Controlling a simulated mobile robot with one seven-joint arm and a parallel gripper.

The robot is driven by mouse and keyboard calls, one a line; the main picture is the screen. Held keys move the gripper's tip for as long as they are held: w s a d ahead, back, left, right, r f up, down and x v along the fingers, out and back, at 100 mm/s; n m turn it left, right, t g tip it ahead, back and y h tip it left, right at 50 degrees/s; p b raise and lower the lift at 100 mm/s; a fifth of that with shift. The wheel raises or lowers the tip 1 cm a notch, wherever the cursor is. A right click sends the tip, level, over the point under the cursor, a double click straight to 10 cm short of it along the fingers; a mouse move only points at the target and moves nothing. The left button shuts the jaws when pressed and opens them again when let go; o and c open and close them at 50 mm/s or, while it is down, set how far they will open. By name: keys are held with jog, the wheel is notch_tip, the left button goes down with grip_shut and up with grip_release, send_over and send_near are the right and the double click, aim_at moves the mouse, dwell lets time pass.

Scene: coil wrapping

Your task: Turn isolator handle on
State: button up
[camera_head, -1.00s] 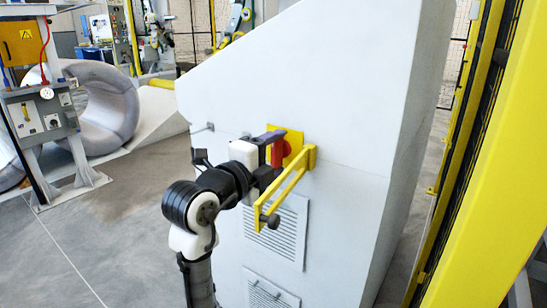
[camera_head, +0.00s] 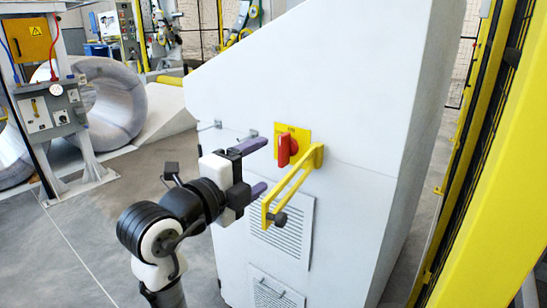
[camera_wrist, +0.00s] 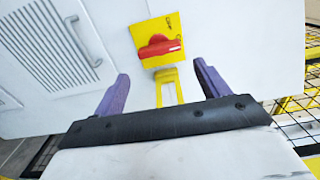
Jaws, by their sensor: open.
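The red isolator handle (camera_head: 288,150) sits on a yellow plate (camera_head: 304,134) on the white cabinet's front face. It stands about upright in the head view. In the wrist view the handle (camera_wrist: 160,48) lies across the yellow plate (camera_wrist: 171,30), ahead of my fingers. My gripper (camera_head: 262,165) is open and empty, with its purple fingers apart, to the left of the handle and not touching it. In the wrist view my gripper (camera_wrist: 161,75) has one finger on each side of the handle's line. Small marks on the plate are too small to read.
A yellow bracket (camera_head: 296,187) with a dark knob juts from the cabinet (camera_head: 365,120) just below the handle, close to my lower finger. A vent grille (camera_head: 290,225) lies below. A yellow fence post (camera_head: 495,190) stands at right.

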jog(key=v, duration=0.6)
